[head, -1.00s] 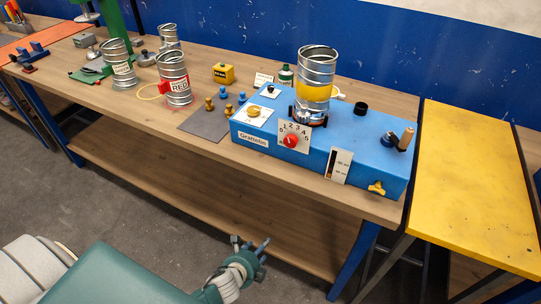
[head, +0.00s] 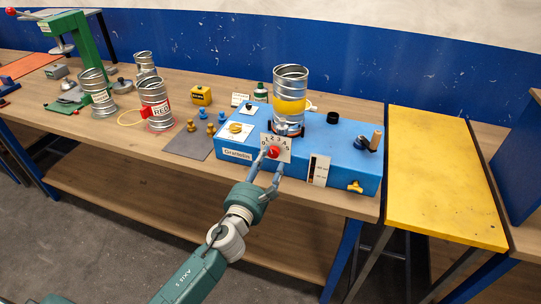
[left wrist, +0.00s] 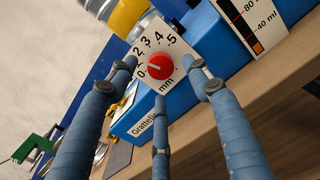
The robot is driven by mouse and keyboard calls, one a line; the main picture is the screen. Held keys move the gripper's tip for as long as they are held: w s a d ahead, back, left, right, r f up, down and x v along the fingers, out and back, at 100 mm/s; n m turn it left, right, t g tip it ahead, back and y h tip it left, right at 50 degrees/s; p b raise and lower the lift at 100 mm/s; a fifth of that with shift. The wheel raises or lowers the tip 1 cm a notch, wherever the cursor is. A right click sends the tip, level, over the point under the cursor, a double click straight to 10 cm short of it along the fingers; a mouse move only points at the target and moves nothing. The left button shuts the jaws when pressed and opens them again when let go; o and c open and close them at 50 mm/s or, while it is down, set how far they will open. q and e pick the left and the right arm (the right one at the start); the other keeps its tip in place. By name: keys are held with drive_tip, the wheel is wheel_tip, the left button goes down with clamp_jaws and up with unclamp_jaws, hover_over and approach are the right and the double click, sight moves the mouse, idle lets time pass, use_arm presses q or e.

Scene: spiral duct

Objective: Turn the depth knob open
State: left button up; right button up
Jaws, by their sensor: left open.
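The depth knob is a red dial (head: 273,152) on a white plate (head: 285,140) with numbers 0 to 5, on the front of the blue machine (head: 335,145). In the left wrist view the red knob (left wrist: 159,66) shows a white pointer line, toward the low-number side near 0. My left gripper (head: 270,158) is open in front of the dial. In the left wrist view its blue-grey fingers (left wrist: 160,85) are spread to the left, right and below the knob, with visible gaps. Whether a fingertip touches the plate I cannot tell. My right gripper is not in view.
A metal duct with a yellow band (head: 290,100) stands on the machine. A crank handle (head: 374,141) and a yellow wing knob (head: 355,186) are at its right. Metal cans, one labelled RED (head: 157,104), stand left. A yellow table (head: 440,170) is at the right.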

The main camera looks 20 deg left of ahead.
sight(272, 154)
use_arm(q)
drive_tip(key=shift+w+d, duration=0.1)
drive_tip(key=shift+w, duration=1.55)
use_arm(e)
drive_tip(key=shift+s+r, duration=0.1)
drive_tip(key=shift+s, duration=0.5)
use_arm(q)
drive_tip(key=c, duration=1.1)
drive_tip(key=shift+c, duration=0.3)
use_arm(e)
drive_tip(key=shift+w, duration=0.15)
use_arm(q)
drive_tip(key=shift+n, duration=0.3)
